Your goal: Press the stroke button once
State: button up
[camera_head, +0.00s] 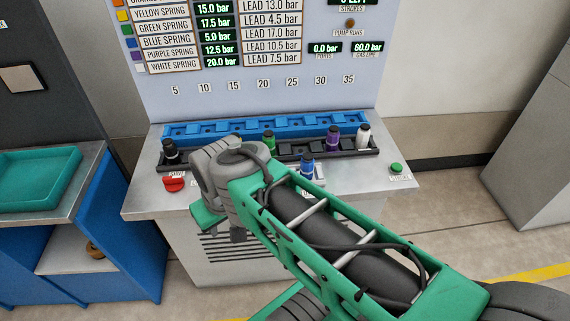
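A small round green button (397,168) sits at the right end of the grey bench top (390,185). A label lies in front of it, too small to read for certain; it looks like the stroke button. It is clear of my arm. My green and grey arm crosses from the lower right to the bench's front edge. A readout marked "STROKES" is cut off at the top right of the panel.
A red button (173,184) is at the bench's left. A teal tray (40,178) is far left.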

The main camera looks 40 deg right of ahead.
aim_at(395, 166)
jog(key=z, duration=0.1)
jog(key=i, duration=0.45)
jog(key=z, duration=2.2)
jog(key=k, duration=0.2)
jog(key=z, duration=0.25)
